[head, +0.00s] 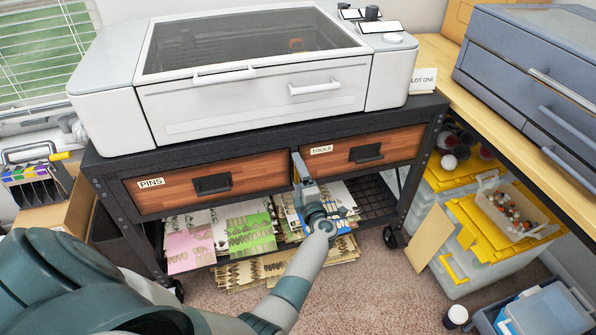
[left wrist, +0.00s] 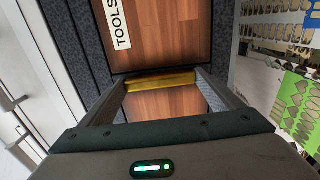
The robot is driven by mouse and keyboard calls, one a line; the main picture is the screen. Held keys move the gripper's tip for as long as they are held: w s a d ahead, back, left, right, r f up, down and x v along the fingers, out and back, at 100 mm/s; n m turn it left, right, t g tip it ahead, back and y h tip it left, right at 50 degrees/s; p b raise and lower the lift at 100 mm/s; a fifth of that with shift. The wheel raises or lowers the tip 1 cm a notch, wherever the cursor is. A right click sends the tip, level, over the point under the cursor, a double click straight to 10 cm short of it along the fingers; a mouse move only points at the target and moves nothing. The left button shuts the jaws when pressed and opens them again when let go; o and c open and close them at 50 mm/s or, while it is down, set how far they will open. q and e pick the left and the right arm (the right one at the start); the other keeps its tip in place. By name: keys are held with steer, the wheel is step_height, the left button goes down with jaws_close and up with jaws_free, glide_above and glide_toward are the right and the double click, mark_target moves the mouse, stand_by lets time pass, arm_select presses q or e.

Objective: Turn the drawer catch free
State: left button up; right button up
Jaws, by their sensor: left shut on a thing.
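The drawer catch is a brass-yellow bar (left wrist: 160,80) in the left wrist view, lying across the gap between my left gripper's fingertips. It sits at the junction of two wood-fronted drawers, the PINS drawer (head: 160,197) and the TOOLS drawer (head: 338,164), both closed in the head view. My left gripper (head: 299,166) is at that junction, shut on the catch, with one finger at each end of the bar. In the head view the fingers mostly hide the catch. The TOOLS label (left wrist: 119,22) shows in the left wrist view. My right gripper is not in view.
A white machine (head: 255,90) stands on the dark cart above the drawers. Printed sheets (head: 215,240) lie on the shelf below. A wooden bench (head: 440,62) and yellow-lidded bins (head: 455,260) stand close on the right. Carpet (head: 375,290) is clear in front.

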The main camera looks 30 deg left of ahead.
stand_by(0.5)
arm_select(q)
steer(key=o, duration=0.9)
steer(key=shift+d, duration=0.1)
